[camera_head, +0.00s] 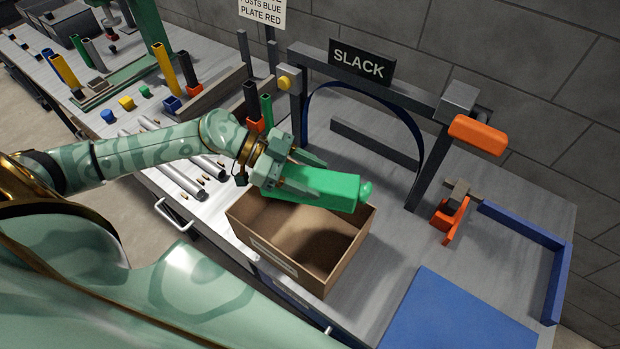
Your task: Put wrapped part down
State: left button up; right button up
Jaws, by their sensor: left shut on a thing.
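The wrapped part (330,188) is a bright green, long block with a rounded knob at its right end. My left gripper (290,178) comes in from the left and is shut on the part's left end. It holds the part nearly level above a brown open box (347,262) on the bench. The part covers some of the box's far rim from view. The part of the box's inside that shows looks empty, with a dark shadow in it. My right gripper is not in view.
A grey frame with a "SLACK" sign (361,64) and a dark blue strap (412,125) stands behind the box. Orange pieces (478,134) and a blue mat (455,315) are to the right. Bare bench shows right of the box.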

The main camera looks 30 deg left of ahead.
pick_arm(q)
jog(key=shift+f, duration=0.35)
jog(key=shift+f, duration=0.15)
jog(key=shift+f, duration=0.45)
jog(key=o, duration=1.2)
jog(key=shift+o, duration=0.2)
jog(key=shift+r, duration=0.25)
jog(key=p+v, duration=0.2)
jog(key=v, duration=1)
jog(key=shift+r, duration=0.4)
